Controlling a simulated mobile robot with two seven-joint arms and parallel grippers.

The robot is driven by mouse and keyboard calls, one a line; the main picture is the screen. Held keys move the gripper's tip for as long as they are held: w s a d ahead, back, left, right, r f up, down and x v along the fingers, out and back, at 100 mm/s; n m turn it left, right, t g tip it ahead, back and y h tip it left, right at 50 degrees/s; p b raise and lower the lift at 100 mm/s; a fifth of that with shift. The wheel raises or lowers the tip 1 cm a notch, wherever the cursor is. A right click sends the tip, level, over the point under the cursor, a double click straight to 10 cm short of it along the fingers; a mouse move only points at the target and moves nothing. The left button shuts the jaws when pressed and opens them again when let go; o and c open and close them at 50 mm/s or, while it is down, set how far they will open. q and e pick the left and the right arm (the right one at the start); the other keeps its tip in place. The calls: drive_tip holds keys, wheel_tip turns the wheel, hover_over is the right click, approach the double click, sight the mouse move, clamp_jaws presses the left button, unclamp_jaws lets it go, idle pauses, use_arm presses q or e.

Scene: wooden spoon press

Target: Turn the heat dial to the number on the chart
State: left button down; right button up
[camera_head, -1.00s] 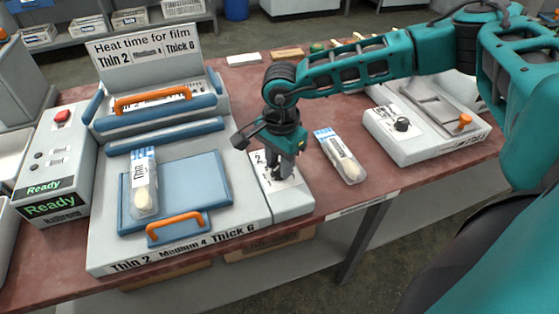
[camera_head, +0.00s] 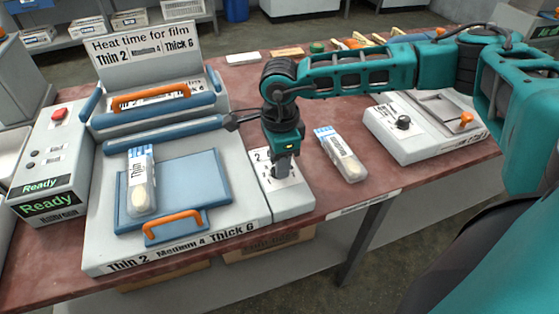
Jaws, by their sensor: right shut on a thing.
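The heat dial sits on the small panel (camera_head: 293,198) at the right side of the press; my gripper hides the dial itself. My right gripper (camera_head: 280,175) points down over that panel and is shut on the dial. The chart (camera_head: 145,48) stands at the back of the press and reads "Heat time for film", Thin 2, Thick 6; its middle entry is too small to read there. The press front edge (camera_head: 180,249) reads Thin 2, Medium 4, Thick 6. A pack marked Thin (camera_head: 140,182) with a spoon lies on the blue plate (camera_head: 195,178). My left gripper is not in view.
A second spoon pack (camera_head: 341,155) lies right of the panel. A grey device with a black knob (camera_head: 403,123) stands further right. A control box (camera_head: 52,165) with a red button and green "Ready" displays stands at left. Small blocks line the table's back.

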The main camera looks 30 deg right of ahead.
drive_tip(key=shift+m, duration=1)
drive_tip(key=o, duration=1)
drive_tip(key=shift+o, duration=0.2)
wheel_tip(320, 180, up, 13)
drive_tip(key=shift+s, duration=0.2)
drive_tip(key=shift+a+f, duration=0.1)
drive_tip(key=shift+a, duration=0.05)
